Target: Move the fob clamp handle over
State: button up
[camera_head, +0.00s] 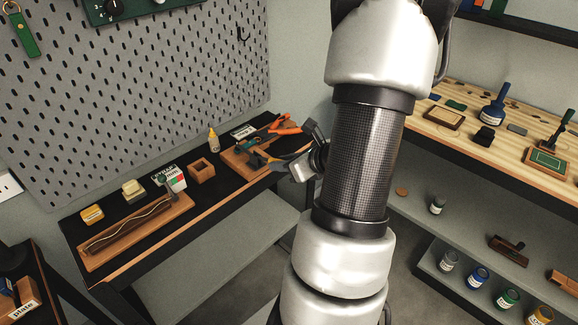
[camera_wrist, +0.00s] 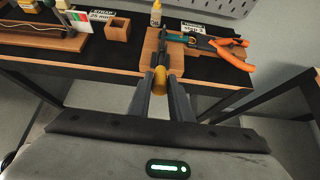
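A clamp handle with a yellow grip (camera_wrist: 159,80) and a dark bar stands over a wooden board (camera_wrist: 149,62) on the black bench in the wrist view. My gripper (camera_wrist: 160,88) has one finger on each side of the yellow grip, near the bench's front edge. No clear gap shows between fingers and grip, but contact cannot be made out. In the head view my gripper (camera_head: 277,163) reaches the board's front end from the right, partly behind my arm.
Orange-handled pliers (camera_wrist: 234,54) lie just right of the board. A small wooden box (camera_wrist: 117,29) and a glue bottle (camera_wrist: 156,13) stand nearby. The pegboard (camera_head: 130,90) rises behind. Another workbench (camera_head: 470,110) is at the right, with floor between.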

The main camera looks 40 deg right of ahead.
jog(key=shift+r, duration=0.1)
jog(key=shift+c, duration=0.6)
jog(key=shift+w+r+p, duration=0.3)
jog(key=shift+r+p, duration=0.15)
jog(key=shift+r, duration=0.2)
jog(key=shift+w+r+p, duration=0.25)
jog(key=shift+r+p, duration=0.15)
jog(key=shift+r, duration=0.25)
jog(key=shift+w, duration=0.1)
jog(key=shift+w+a+r+p, duration=0.1)
jog(key=shift+w+r+p, duration=0.45)
jog(key=shift+w+r, duration=0.35)
jog(key=shift+r, duration=0.05)
